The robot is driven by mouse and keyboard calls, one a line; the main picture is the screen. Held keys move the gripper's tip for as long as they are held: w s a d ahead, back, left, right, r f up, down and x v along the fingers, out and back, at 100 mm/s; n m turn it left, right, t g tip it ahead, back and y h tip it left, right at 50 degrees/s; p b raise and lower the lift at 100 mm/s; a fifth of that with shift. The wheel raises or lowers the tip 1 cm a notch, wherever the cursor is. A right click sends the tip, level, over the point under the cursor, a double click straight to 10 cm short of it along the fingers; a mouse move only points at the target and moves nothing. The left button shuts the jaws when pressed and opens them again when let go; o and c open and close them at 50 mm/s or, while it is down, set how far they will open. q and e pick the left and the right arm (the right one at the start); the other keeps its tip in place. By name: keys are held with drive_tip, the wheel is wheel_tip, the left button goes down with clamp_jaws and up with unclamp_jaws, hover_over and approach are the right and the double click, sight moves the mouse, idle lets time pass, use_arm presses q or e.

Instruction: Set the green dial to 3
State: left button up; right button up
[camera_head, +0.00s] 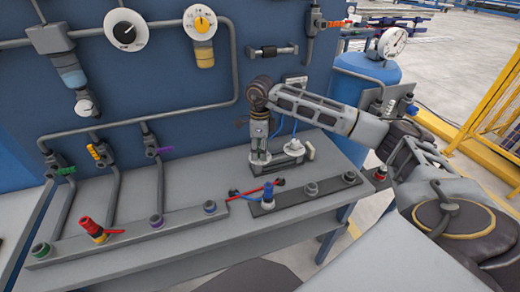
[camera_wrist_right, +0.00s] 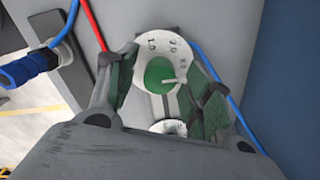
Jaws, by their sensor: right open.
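The green dial (camera_wrist_right: 158,76) shows in the right wrist view, with a green round knob on a white numbered plate (camera_wrist_right: 150,43). A light pointer mark lies on the knob's right side; I cannot read its setting for sure. My right gripper (camera_wrist_right: 166,92) is open, with one finger on each side of the dial; I cannot tell whether they touch it. In the head view my right gripper (camera_head: 259,158) points down at the bench by the blue panel and hides the green dial. My left gripper is not in view.
Another white-plated dial (camera_wrist_right: 168,127) is partly hidden by my gripper. On the panel are a black-knobbed dial (camera_head: 126,31) and a yellow dial (camera_head: 201,22). A blue plug (camera_head: 268,189) stands on a dark strip, with red and blue cables nearby. A gauge (camera_head: 392,42) is at right.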

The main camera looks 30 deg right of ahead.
wheel_tip(320, 180, up, 12)
drive_tip(key=shift+f, duration=0.15)
idle(0.5)
idle(0.6)
